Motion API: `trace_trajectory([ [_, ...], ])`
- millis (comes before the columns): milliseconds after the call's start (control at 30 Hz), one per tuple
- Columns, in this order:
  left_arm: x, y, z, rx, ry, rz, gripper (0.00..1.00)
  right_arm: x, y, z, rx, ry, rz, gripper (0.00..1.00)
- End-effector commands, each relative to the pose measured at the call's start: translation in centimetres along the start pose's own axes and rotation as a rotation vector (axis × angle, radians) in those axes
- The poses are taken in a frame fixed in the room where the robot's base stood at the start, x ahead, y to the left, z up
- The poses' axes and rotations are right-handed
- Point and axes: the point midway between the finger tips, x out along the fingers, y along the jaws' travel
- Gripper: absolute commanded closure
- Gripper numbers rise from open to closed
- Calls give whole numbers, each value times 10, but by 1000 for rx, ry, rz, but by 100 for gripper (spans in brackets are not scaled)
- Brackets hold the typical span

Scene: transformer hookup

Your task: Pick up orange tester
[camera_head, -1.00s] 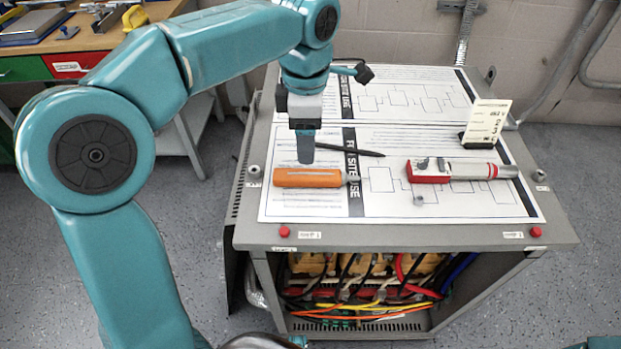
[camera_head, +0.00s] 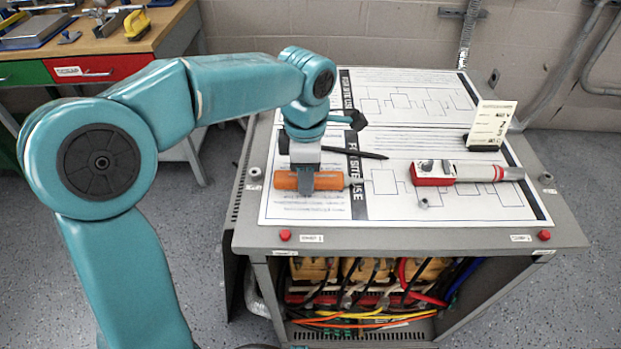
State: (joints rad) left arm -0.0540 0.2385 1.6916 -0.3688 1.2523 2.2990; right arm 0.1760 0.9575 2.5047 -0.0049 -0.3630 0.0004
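The orange tester (camera_head: 328,181) lies flat on the printed sheet on top of the grey cabinet, near its left side, with its thin tip pointing right. My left gripper (camera_head: 305,185) points down over the tester's left half, and its fingers overlap the orange body in the picture. The finger gap faces away from the view, so I cannot tell whether the fingers are open or closed on it. My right gripper is not in view.
A red and grey tool (camera_head: 465,172) lies to the right on the sheet. A small nut (camera_head: 424,203) and a black pen-like rod (camera_head: 362,153) lie nearby. A white card in a black holder (camera_head: 487,130) stands at the back right. A workbench (camera_head: 160,25) stands back left.

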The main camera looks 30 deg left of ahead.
Motion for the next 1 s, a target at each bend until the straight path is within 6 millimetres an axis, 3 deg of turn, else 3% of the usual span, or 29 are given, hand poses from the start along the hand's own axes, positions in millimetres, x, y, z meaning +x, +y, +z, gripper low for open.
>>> trace_trajectory([
  [33,0,0,0,0,0,0,76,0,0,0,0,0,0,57],
  [100,0,0,0,0,0,0,95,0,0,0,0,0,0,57],
  [400,-2,0,0,0,-1,1,95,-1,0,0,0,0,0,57],
  [567,-16,0,1,0,-2,3,95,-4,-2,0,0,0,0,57],
  [733,-53,1,1,1,-3,4,95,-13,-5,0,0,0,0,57],
  [1000,-139,1,1,1,-4,5,95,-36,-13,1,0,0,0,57],
])
